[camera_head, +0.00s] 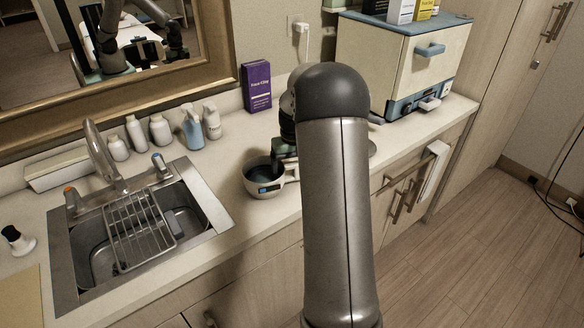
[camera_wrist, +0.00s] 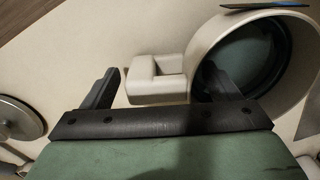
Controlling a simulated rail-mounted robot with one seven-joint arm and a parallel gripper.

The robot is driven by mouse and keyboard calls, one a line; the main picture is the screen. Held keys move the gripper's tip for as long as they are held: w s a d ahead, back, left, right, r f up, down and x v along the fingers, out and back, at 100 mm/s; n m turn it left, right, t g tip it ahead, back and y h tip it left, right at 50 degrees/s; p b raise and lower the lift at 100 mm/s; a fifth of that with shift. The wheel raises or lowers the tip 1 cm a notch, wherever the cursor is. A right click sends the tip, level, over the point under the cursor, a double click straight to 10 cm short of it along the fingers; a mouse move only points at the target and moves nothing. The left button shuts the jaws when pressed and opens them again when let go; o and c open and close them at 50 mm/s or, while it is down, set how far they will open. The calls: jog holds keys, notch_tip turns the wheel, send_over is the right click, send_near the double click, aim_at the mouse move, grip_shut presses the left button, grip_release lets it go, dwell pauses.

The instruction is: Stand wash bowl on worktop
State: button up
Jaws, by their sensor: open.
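No separate wash bowl can be told apart for sure. A round cream vessel (camera_head: 284,188) with a dark inside and a small blue display stands upright on the worktop (camera_head: 225,160), right of the sink. In the wrist view the vessel (camera_wrist: 196,47) shows at the right, with its squared loop handle (camera_wrist: 150,88) pointing left. My gripper (camera_wrist: 160,72) is open and empty above it. One finger is left of the handle; the other overlaps the vessel's dark opening. In the head view my arm hides part of my gripper (camera_head: 284,155).
A metal disc, perhaps a lid (camera_wrist: 18,118), lies left of the vessel in the wrist view. The sink (camera_head: 205,205) with a wire rack is at the left. Bottles (camera_head: 192,128), a purple box (camera_head: 257,86) and a cream-and-blue cabinet (camera_head: 390,65) stand at the back.

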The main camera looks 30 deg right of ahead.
jog(key=shift+r, duration=0.1)
dwell(0.3)
jog(key=shift+d+r+p, duration=0.1)
jog(key=shift+r+p, duration=2.55)
jog(key=shift+r, duration=1.3)
notch_tip(320, 180, up, 17)
jog(key=b, duration=0.1)
jog(key=shift+d+r+b, duration=0.2)
jog(key=shift+d+b, duration=0.05)
jog(key=shift+b, duration=0.15)
jog(key=shift+s+a, duration=0.1)
